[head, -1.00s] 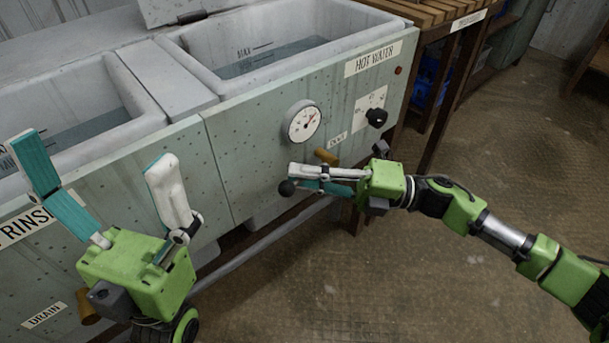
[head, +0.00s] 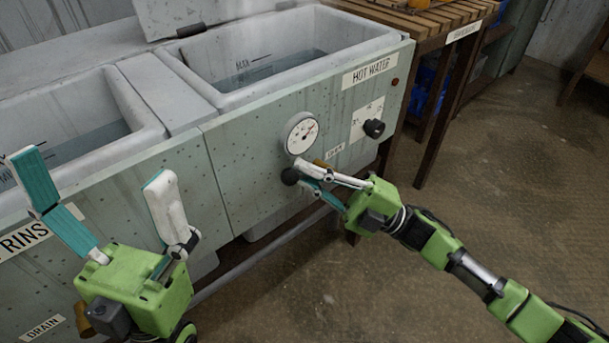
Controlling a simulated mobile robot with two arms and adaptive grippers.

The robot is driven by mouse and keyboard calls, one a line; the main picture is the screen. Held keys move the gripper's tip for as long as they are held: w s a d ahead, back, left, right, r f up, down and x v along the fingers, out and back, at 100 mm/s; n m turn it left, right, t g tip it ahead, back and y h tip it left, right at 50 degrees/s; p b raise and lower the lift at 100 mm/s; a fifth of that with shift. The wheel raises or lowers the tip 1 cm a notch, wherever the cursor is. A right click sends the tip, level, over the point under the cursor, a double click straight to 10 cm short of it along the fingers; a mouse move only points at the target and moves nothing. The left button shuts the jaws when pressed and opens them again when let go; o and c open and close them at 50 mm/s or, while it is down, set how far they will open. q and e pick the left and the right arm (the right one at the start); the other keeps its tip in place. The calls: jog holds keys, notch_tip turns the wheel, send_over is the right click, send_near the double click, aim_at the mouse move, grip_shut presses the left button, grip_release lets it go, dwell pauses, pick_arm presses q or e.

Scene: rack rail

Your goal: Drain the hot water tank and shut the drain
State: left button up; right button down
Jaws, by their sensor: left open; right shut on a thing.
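The hot water tank (head: 355,40) stands at the back right, its label "HOT WATER" on the front panel, with water (head: 268,70) inside below the upper mark line. Under the round gauge, a brass drain valve (head: 322,163) shows partly behind my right gripper. A black ball knob (head: 289,176) sticks out just past the fingertips. My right gripper (head: 305,171) is shut on the drain lever, mostly hidden between its fingers. My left gripper (head: 101,192) is open and empty in front of the rinse tank (head: 62,172).
A round gauge (head: 301,134) and a black dial (head: 374,128) are on the panel above my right gripper. A slatted wooden table (head: 428,24) stands to the right. A pipe (head: 262,251) runs low along the front. The floor at right is clear.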

jog(key=c, duration=2.4)
grip_release()
jog(key=shift+c, duration=0.2)
jog(key=shift+f+n, duration=0.1)
jog(key=shift+n, duration=0.2)
